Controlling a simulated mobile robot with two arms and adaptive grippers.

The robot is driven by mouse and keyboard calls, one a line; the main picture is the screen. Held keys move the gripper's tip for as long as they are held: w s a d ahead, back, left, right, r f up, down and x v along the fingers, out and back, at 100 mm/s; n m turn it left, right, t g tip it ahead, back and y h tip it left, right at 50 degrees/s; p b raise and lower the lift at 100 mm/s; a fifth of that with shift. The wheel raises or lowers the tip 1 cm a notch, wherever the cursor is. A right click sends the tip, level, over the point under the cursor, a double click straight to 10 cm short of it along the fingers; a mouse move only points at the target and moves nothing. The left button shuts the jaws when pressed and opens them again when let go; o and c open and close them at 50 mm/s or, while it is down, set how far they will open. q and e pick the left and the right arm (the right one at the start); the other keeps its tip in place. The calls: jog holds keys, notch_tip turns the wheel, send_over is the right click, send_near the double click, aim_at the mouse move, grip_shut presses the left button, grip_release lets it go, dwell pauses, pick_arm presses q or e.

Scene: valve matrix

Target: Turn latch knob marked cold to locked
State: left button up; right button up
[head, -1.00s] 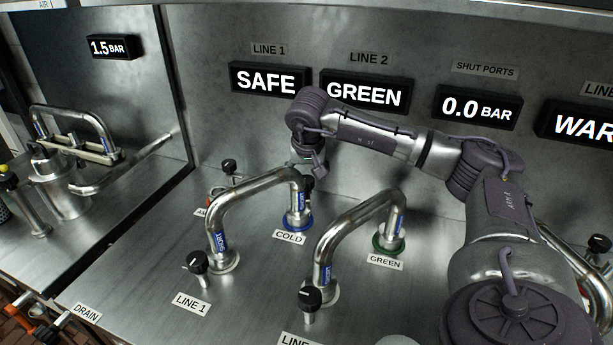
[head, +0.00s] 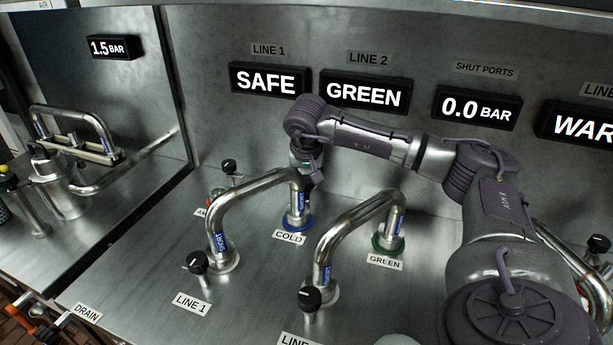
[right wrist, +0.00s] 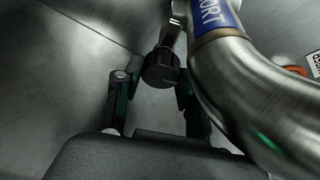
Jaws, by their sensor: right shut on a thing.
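The "COLD" label (head: 289,237) lies in front of a blue-ringed port (head: 298,221), where one end of a bent steel pipe (head: 245,192) stands. My right gripper (head: 313,180) reaches down behind that port, and its fingers are largely hidden in the head view. In the right wrist view, a black latch knob (right wrist: 160,70) on a metal stem sits between the two fingertips of my right gripper (right wrist: 153,80), which is shut on it. The knob's marking cannot be read. The pipe passes close by the right finger. My left gripper is not in view.
Another bent pipe (head: 345,232) stands at the green-ringed port (head: 388,244). Black knobs stand at the front (head: 197,262) and at the left rear (head: 229,167). Displays read "SAFE" (head: 268,81) and "GREEN" (head: 366,93).

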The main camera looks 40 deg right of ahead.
jog(key=shift+a+r+m+g+h+p, duration=0.15)
jog(key=shift+m+p, duration=0.15)
jog(key=shift+m, duration=0.3)
jog(key=shift+d+r+m+g+h+p, duration=0.15)
jog(key=shift+m+p, duration=0.15)
jog(key=shift+m, duration=0.3)
jog(key=shift+f+m+g+h, duration=0.25)
jog(key=shift+m+g+h, duration=0.05)
jog(key=shift+m, duration=0.6)
jog(key=o, duration=1.1)
jog(key=shift+o, duration=0.2)
jog(key=v, duration=1.2)
